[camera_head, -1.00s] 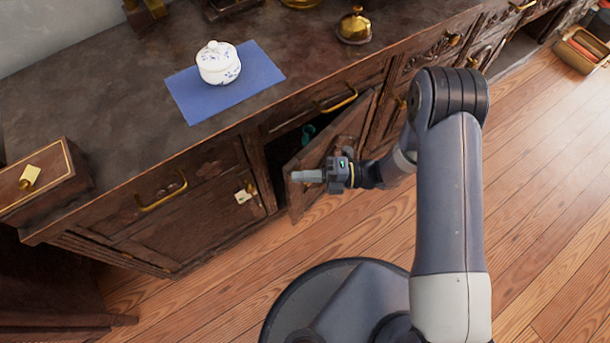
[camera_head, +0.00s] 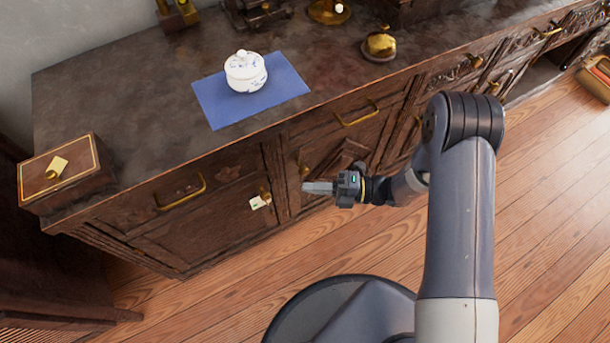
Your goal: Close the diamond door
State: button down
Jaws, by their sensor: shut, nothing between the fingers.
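The diamond door (camera_head: 328,151), a dark wooden cabinet door with a raised carved panel, is in the front of the long cabinet. It now looks flush or nearly flush with the frame; my gripper hides its lower part. A small brass knob (camera_head: 304,168) shows at its left edge. My gripper (camera_head: 310,188) is shut and empty, pointing left in front of the door's lower part. I cannot tell whether it touches the door.
Left of it is another door with a brass knob and a white tag (camera_head: 260,202). A brass drawer handle (camera_head: 357,113) sticks out above. A white teapot-like pot (camera_head: 245,72) stands on a blue mat (camera_head: 214,104) on the countertop. The wooden floor (camera_head: 245,275) in front is clear.

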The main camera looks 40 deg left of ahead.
jog(key=s+d+p+v, duration=0.1)
jog(key=v, duration=0.9)
jog(key=shift+s+d, duration=0.2)
jog(key=shift+s, duration=0.15)
jog(key=s+a+b, duration=0.2)
jog(key=s+a, duration=0.2)
jog(key=a, duration=0.7)
